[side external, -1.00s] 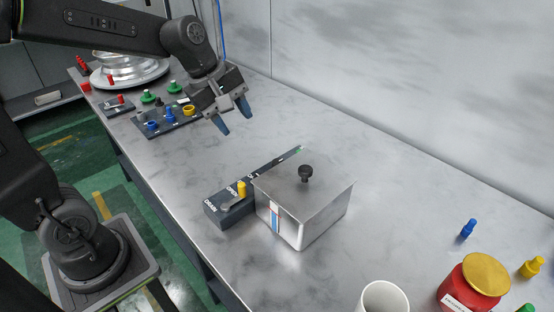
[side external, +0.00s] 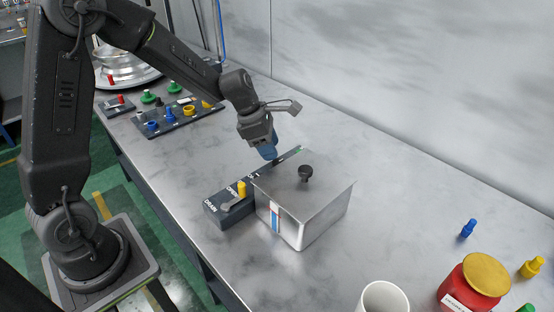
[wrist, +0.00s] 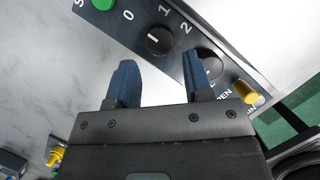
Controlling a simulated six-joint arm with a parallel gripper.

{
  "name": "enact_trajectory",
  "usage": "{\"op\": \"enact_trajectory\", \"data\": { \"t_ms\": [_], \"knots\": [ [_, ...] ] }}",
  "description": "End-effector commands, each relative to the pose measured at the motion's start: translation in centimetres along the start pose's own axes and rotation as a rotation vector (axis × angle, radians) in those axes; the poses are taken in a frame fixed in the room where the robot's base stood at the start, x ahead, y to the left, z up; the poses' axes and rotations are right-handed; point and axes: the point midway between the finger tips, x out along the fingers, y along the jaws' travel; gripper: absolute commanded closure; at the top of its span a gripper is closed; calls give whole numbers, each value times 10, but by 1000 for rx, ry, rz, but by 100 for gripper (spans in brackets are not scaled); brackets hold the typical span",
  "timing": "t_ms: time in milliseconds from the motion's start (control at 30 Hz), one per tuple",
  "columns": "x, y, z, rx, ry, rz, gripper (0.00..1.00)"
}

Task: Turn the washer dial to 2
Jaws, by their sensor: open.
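The washer dial (wrist: 160,41) is a small round black knob with a white mark, on a dark control panel (wrist: 120,28) printed 0, 1 and 2. Its white mark points to the upper left in the wrist view, roughly towards the 0. My gripper (wrist: 164,70) is open and empty, its blue fingers spread to either side below the dial in that view, apart from it. In the side view my gripper (side external: 268,152) hangs over the far end of the panel (side external: 216,214), where it and the metal box hide most of the dial.
A lidded metal box (side external: 320,222) with a black knob stands right against the panel. A yellow-tipped drain lever (side external: 241,190) sits at the panel's near end. A green button (wrist: 103,4) lies beyond the 0. A second switch panel (side external: 180,119) stands farther back.

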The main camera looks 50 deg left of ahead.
Motion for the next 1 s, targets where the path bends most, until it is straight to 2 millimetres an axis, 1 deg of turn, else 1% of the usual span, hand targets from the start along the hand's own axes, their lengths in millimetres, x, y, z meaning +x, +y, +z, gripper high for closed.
{"op": "enact_trajectory", "data": {
  "t_ms": [33, 100, 200, 300, 433, 667, 700, 767, 1000],
  "knots": [
    [11, -1, 0, -1, 2, -5, 53],
    [23, -1, 0, -1, 2, -4, 53],
    [36, -1, 0, 0, 0, -3, 53],
    [44, 0, 0, 1, -1, -2, 53],
    [50, 0, 0, 1, -1, 1, 53],
    [50, 0, 0, 2, -1, 1, 53],
    [50, 0, 0, 2, -1, 1, 54],
    [50, 0, 0, 2, -1, 1, 60],
    [50, 0, 0, 1, -1, 1, 83]
  ]
}}
